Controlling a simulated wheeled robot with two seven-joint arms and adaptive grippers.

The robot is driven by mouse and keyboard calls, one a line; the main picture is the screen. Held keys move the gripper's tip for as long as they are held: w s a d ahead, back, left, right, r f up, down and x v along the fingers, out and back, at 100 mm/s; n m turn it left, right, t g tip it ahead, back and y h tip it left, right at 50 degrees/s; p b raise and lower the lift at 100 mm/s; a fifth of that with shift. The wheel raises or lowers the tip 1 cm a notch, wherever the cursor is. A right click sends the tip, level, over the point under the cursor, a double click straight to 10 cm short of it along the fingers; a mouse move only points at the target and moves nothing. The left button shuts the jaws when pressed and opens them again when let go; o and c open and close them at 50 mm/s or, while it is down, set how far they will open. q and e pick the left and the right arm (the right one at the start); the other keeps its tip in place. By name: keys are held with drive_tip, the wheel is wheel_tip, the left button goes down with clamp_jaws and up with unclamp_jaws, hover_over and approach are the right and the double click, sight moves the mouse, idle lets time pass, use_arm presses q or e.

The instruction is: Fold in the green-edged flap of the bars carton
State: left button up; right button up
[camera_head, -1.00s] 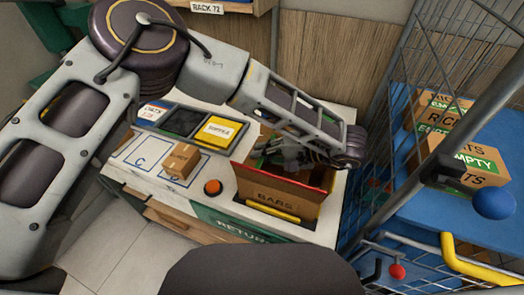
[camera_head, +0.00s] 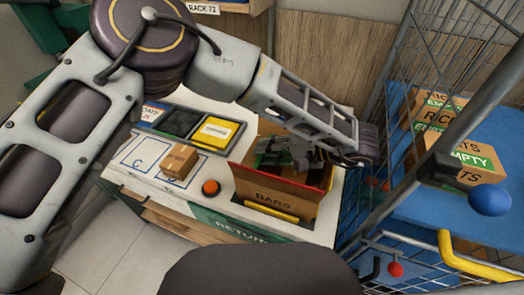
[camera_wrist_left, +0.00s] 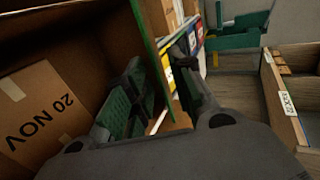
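The bars carton (camera_head: 262,193) stands open on the white-topped counter, with a red edge along its near side. In the left wrist view, the green-edged flap (camera_wrist_left: 147,38) stands up beside the dark carton interior. The left gripper (camera_wrist_left: 160,75) is open there, one green-padded finger on the carton side and one on the outer side. The flap's edge runs down toward the gap; whether either finger touches it I cannot tell. The right gripper is not in view.
A small box (camera_head: 179,161) sits on a marked square left of the orange button (camera_head: 211,187). A yellow bin (camera_head: 216,132) is behind. A wire cage cart (camera_head: 425,60) with cartons stands close on the right. A box marked 20 NOV (camera_wrist_left: 38,112) shows inside the carton.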

use_arm(q)
drive_tip(key=shift+v, duration=2.4)
drive_tip(key=shift+c, duration=0.2)
